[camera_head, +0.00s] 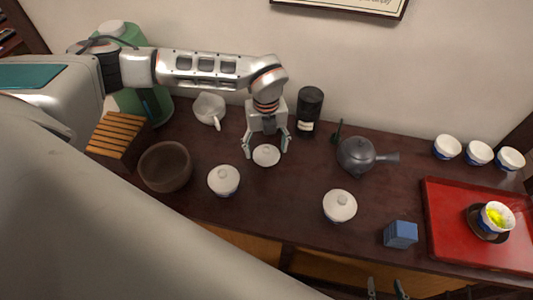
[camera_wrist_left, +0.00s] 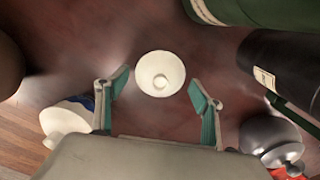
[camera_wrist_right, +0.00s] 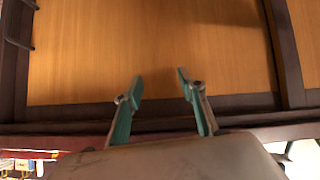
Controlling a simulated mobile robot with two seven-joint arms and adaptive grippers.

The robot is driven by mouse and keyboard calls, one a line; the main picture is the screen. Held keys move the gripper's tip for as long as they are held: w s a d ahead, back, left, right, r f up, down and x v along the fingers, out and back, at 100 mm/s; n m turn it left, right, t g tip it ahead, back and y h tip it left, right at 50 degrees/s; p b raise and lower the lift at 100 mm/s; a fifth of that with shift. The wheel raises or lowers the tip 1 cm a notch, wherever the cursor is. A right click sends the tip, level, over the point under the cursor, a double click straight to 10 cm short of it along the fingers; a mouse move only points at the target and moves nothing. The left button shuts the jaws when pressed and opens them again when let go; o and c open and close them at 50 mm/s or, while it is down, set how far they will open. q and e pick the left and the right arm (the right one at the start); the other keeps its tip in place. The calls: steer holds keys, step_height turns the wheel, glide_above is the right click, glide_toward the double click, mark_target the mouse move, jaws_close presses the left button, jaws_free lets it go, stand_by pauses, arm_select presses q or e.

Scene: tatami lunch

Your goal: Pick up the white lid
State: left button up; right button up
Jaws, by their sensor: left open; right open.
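A white lid (camera_head: 266,155) with a small knob lies by itself on the dark wooden table. It also shows in the left wrist view (camera_wrist_left: 160,73), ahead of and between the finger lines. My left gripper (camera_head: 266,147) is open, pointing down over the lid, one finger on each side; it holds nothing. Its fingers also show in the left wrist view (camera_wrist_left: 158,82), apart from the lid. My right gripper (camera_wrist_right: 160,80) is open and empty, low in front of the table; its fingertips show at the bottom of the head view (camera_head: 386,290).
Two lidded white cups (camera_head: 223,181) (camera_head: 340,206) stand nearby. A brown bowl (camera_head: 165,167), white pourer (camera_head: 209,108), black canister (camera_head: 310,110) and grey teapot (camera_head: 357,156) surround the lid. A blue box (camera_head: 400,234) and red tray (camera_head: 446,243) are right.

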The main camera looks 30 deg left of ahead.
arm_select(q)
steer(key=shift+f, duration=0.35)
steer(key=c, duration=1.1)
steer(key=shift+r, duration=0.1)
steer(key=shift+c, duration=1.4)
steer(key=shift+s, duration=0.15)
